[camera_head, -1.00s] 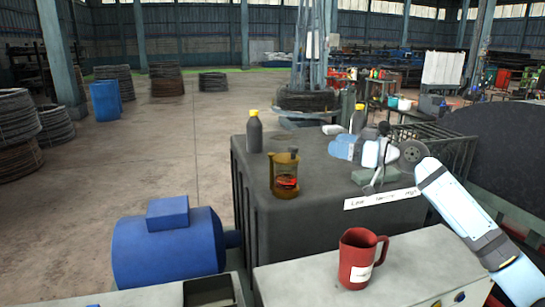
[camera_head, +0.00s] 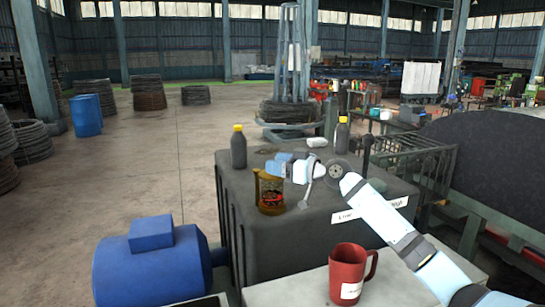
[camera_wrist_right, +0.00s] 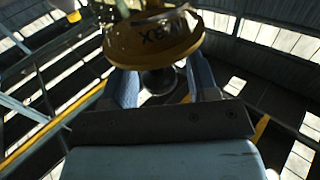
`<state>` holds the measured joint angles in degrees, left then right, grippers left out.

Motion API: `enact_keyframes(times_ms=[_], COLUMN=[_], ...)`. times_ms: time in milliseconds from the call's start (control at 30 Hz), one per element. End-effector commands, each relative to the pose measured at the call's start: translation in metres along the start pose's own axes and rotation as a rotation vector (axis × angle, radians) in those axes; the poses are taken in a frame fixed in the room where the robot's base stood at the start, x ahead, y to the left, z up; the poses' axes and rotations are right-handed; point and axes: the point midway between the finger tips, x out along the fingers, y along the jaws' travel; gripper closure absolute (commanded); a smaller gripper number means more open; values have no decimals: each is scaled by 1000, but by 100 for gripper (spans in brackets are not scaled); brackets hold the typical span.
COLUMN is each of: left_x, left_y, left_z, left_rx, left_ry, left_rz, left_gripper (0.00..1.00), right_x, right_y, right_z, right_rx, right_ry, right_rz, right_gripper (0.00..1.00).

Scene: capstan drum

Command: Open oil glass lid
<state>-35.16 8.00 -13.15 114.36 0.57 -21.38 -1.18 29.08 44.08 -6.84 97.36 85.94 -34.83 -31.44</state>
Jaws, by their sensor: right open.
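The oil glass (camera_head: 270,192) is an amber, see-through vessel with red inside, standing on the dark cabinet in the head view. Its top is partly hidden by my right gripper (camera_head: 274,163), which reaches in from the right at its upper edge. In the right wrist view, an amber rim with "MAX" lettering (camera_wrist_right: 160,38) is close in front of the two light-blue fingers. A dark round part (camera_wrist_right: 160,80) shows between the fingers, which are open; I cannot tell whether they touch it. The lid is not clearly seen. My left gripper is not in view.
Two dark bottles with yellow caps, one at left (camera_head: 238,148) and one at right (camera_head: 342,135), stand on the dark cabinet (camera_head: 240,230). A red mug (camera_head: 346,272) is on the light bench in front. A blue motor (camera_head: 150,265) is at lower left.

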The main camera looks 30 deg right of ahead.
Motion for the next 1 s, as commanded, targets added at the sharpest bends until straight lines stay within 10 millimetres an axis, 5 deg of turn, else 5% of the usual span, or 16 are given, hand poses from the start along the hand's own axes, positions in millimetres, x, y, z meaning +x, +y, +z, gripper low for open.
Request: enact_keyframes(times_ms=[467, 733, 1000], left_x=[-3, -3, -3], left_y=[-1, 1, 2], left_z=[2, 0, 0], left_rx=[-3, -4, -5], left_ry=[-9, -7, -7], left_rz=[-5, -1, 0], left_gripper=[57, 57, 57], right_x=[18, 17, 19], right_y=[0, 0, 0], right_z=[1, 0, 0], right_rx=[0, 0, 0], right_ry=[0, 0, 0], right_rz=[0, 0, 2], right_gripper=[46, 100, 100])
